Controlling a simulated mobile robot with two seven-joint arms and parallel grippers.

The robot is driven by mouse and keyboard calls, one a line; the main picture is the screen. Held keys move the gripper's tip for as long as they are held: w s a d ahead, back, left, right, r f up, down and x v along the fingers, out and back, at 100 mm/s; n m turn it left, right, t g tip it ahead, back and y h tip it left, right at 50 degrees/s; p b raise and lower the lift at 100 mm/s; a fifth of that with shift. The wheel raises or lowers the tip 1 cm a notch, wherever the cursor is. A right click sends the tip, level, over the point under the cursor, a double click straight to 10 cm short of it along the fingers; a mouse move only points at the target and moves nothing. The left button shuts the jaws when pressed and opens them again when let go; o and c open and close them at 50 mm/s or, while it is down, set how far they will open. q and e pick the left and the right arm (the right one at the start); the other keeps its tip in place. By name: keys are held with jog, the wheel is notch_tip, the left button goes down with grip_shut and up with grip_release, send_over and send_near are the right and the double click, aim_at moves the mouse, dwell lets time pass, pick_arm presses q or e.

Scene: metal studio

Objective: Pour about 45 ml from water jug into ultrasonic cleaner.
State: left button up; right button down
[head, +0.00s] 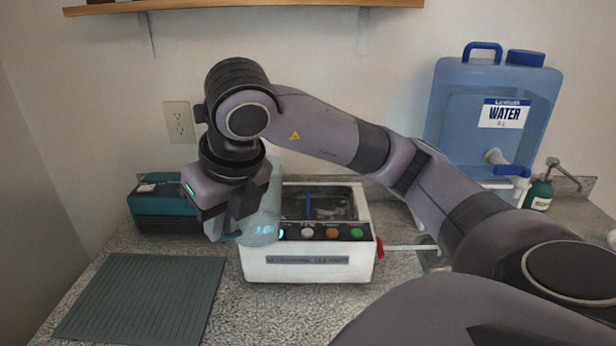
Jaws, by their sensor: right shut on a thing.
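The ultrasonic cleaner (309,268) is a white box with an open dark basin and a row of buttons, standing mid-counter. My right gripper (238,226) reaches across from the right and is shut on the water jug (264,226), a clear bluish vessel. The jug is in front of the cleaner's left side and partly hidden by the gripper. I cannot tell how far the jug is tilted or how much water it holds. My left gripper is not in view.
A ribbed grey mat (140,300) lies front left. A teal box (163,207) stands behind it. A large blue water container (490,115) with a tap stands back right, near a green bottle (539,193). A wooden shelf (240,5) hangs above.

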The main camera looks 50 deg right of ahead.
jog(key=d+r+y, duration=0.1)
jog(key=d+y, duration=0.1)
jog(key=d+r+y, duration=0.1)
jog(key=y, duration=0.1)
jog(key=shift+w+d+r+m, duration=0.2)
jog(key=shift+d+r+m, duration=0.1)
jog(key=shift+m, duration=0.1)
jog(key=shift+w+d+r+m+y+b, duration=0.15)
jog(key=shift+d+r+m+y+b, duration=0.2)
jog(key=shift+d+y+b, duration=0.8)
jog(key=shift+w+d+r+m+y+b, duration=0.2)
jog(key=shift+d+m+y+b, duration=0.4)
jog(key=shift+d+y, duration=1)
jog(key=shift+w+d+r+m+y+b, duration=0.15)
jog(key=shift+d+r+y+b, duration=0.15)
jog(key=shift+d+y+b, duration=1.05)
jog(key=shift+y, duration=0.5)
jog(key=shift+d+y, duration=0.4)
jog(key=shift+d, duration=0.3)
